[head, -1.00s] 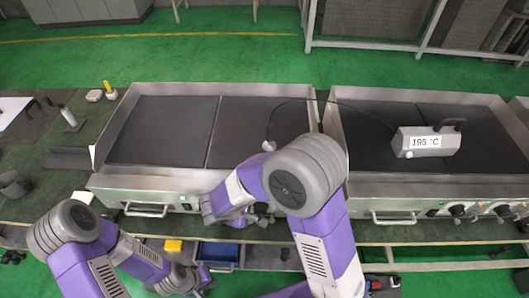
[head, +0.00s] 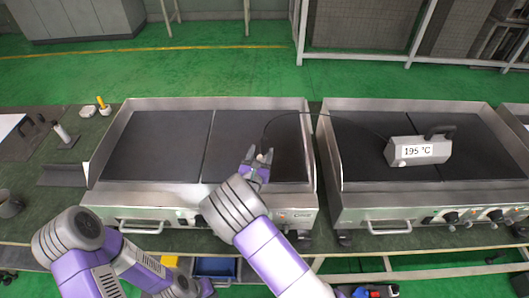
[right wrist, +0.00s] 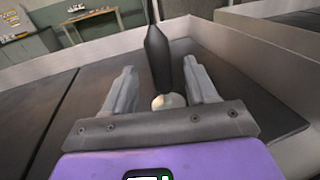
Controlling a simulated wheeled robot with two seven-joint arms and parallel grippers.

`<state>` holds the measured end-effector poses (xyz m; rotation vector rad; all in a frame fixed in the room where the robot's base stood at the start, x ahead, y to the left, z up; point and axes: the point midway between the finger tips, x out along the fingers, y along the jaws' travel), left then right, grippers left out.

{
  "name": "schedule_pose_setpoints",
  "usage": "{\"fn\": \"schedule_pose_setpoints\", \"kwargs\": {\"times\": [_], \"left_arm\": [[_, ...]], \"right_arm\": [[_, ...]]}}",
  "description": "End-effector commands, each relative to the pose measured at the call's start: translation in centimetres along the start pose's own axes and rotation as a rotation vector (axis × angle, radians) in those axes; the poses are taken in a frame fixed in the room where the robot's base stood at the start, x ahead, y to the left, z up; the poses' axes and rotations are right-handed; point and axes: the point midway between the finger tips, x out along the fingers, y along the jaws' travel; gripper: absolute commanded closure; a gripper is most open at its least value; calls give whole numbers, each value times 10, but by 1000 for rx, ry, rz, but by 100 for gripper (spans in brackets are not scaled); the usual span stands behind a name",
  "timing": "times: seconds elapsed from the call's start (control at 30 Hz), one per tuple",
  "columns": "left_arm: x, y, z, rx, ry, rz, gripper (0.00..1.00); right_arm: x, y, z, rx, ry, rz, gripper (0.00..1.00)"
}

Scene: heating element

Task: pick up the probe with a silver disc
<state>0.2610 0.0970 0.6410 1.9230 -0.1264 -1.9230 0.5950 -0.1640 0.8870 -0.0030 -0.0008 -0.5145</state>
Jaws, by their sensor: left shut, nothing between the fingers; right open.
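The probe has a dark handle and a pale silver disc (head: 261,157); it stands upright on the left griddle's dark plate (head: 231,140). In the right wrist view the dark handle (right wrist: 158,58) rises above the disc (right wrist: 168,101). My right gripper (head: 257,160) is open, its two fingers on either side of the probe. It is empty, with the disc low between the fingers; whether they touch it is unclear. My left gripper (head: 205,289) is shut and empty at the bottom edge, its fingertips hardly visible.
A cable runs from the probe to a grey meter (head: 418,150) reading 195 °C on the right griddle (head: 355,125). Raised metal walls edge both griddles. Small tools (head: 63,135) lie on the table at left. A blue bin (head: 214,267) sits below the table edge.

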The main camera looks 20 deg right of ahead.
Motion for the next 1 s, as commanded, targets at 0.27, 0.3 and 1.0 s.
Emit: {"fn": "schedule_pose_setpoints", "kwargs": {"times": [0.27, 0.3, 1.0], "left_arm": [[11, -4, 0, 0, 0, 0, 100], [12, -4, 0, 0, 0, 0, 100], [11, -4, -1, 0, 0, 0, 100]], "right_arm": [[38, 0, -5, 2, 0, -2, 43], [41, -1, -4, 2, 0, -2, 43], [42, 0, -3, 3, 0, -1, 100]]}}
